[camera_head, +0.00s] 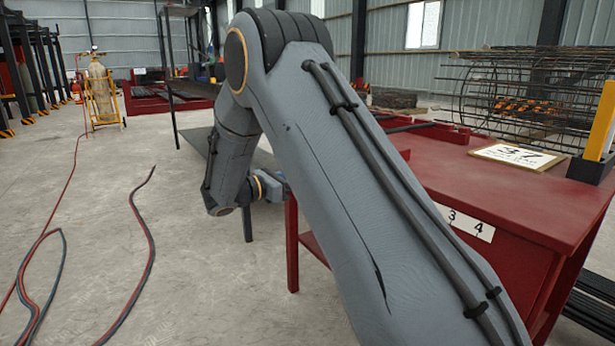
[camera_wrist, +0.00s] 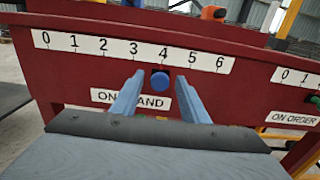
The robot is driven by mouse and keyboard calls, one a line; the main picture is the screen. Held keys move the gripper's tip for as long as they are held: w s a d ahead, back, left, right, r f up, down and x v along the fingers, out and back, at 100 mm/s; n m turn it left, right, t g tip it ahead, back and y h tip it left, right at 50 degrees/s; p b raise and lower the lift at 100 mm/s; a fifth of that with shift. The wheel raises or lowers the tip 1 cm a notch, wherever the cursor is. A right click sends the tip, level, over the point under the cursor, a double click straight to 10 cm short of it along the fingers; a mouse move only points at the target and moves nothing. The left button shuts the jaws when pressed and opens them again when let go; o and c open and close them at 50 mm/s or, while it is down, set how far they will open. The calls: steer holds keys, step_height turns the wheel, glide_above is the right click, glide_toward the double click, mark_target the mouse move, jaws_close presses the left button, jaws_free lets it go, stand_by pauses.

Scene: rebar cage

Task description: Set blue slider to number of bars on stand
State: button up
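In the wrist view, the blue slider (camera_wrist: 160,81) is a round knob on a red panel, just below a white scale (camera_wrist: 134,49) marked 0 to 6. It sits under about the 4. A white label (camera_wrist: 104,96), partly covered by my fingers and seeming to read "ON STAND", is below it. My gripper (camera_wrist: 160,78) is open, its blue fingers on either side of the knob with gaps showing. In the head view my arm hides most of the gripper and the slider. I cannot make out which bars are on the stand.
A second scale (camera_wrist: 297,77) with an "ON ORDER" label (camera_wrist: 292,118) is at the right of the wrist view. Hoses (camera_head: 145,235) lie on the floor.

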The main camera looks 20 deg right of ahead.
steer(key=p+v, duration=0.2)
steer(key=v, duration=0.5)
steer(key=shift+a, duration=0.35)
steer(key=shift+s, duration=0.1)
